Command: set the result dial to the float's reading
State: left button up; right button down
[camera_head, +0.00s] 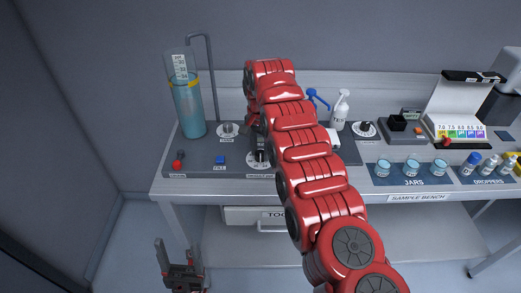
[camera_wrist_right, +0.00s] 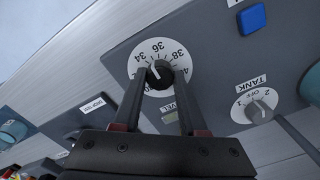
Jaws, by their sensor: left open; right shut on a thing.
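The dial's white face (camera_head: 254,162) shows in the head view, partly behind my right arm. A clear cylinder of blue liquid (camera_head: 189,112) holds the float, whose white scale (camera_head: 180,67) stands above a yellow band; its figures are too small to read surely. My left gripper (camera_head: 181,268) is open and empty, below the bench.
A TANK knob (camera_wrist_right: 258,111) and a blue button (camera_wrist_right: 252,17) sit near the dial. A red knob (camera_head: 178,164) is at the panel's left. A thin pipe (camera_head: 213,75) rises behind the cylinder.

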aim_at(261, 153)
jog(key=shift+w+r, duration=0.1)
jog(key=shift+c, duration=2.2)
grip_release()
notch_tip(261, 153, up, 17)
jog(key=p, duration=1.6)
jog(key=shift+r, duration=0.15)
